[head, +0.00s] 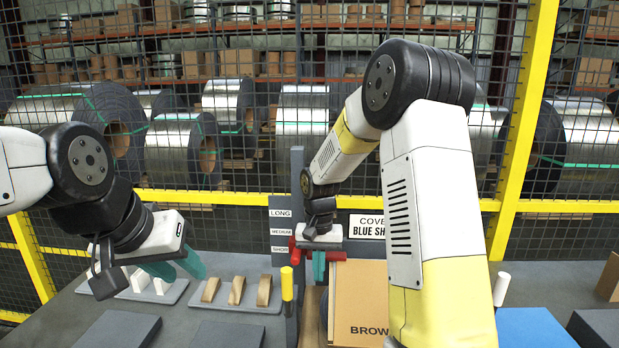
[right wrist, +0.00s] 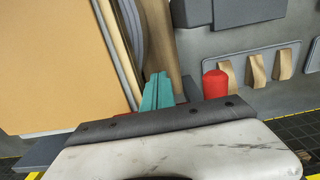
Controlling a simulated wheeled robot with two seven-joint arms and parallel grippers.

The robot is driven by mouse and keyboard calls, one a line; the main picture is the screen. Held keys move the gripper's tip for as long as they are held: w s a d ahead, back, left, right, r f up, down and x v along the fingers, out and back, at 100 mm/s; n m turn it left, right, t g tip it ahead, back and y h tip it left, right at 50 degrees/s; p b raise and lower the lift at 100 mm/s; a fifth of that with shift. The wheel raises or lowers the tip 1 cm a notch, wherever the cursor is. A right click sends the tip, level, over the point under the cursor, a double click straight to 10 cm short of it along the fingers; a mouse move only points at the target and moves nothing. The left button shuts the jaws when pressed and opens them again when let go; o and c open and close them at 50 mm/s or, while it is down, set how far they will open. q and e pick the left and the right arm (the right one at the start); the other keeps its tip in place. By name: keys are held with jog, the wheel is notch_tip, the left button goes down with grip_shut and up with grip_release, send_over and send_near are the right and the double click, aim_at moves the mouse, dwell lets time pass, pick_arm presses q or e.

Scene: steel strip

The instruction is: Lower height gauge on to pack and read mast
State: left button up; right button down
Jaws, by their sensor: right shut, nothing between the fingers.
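The height gauge's grey mast (head: 297,180) stands upright at the middle of the bench, beside a plate marked LONG, MEDIUM and SHORT (head: 281,232). A red part (head: 294,251), apparently the gauge's slider or handle, is low by the mast near SHORT; its rounded red end (right wrist: 215,84) shows in the right wrist view. My right gripper (head: 319,268) is shut and empty, pointing down right beside the red part; its teal fingers (right wrist: 157,92) are together. Contact cannot be told. My left gripper (head: 175,267) is open and empty over the left bench. I cannot make out which thing is the pack.
A cardboard box marked BROW (head: 352,300) stands just right of the right gripper, partly behind my arm. A yellow-topped post (head: 287,284) stands in front of the mast. Racks with tan pieces (head: 237,291) lie left. A blue block (head: 530,328) is right. Yellow-framed mesh fencing is behind.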

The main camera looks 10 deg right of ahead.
notch_tip(320, 180, up, 5)
jog(key=shift+f, duration=0.1)
dwell(0.3)
jog(key=s+d+r+n+t+y, duration=0.1)
jog(key=s+r+t, duration=0.2)
jog(key=s+r, duration=0.4)
jog(key=s+d+r+n+t+y, duration=0.1)
jog(key=s+r, duration=0.6)
jog(key=s, duration=0.8)
jog(key=shift+d+r+n+t, duration=0.15)
jog(key=shift+d+n+t, duration=0.35)
jog(key=shift+t, duration=0.6)
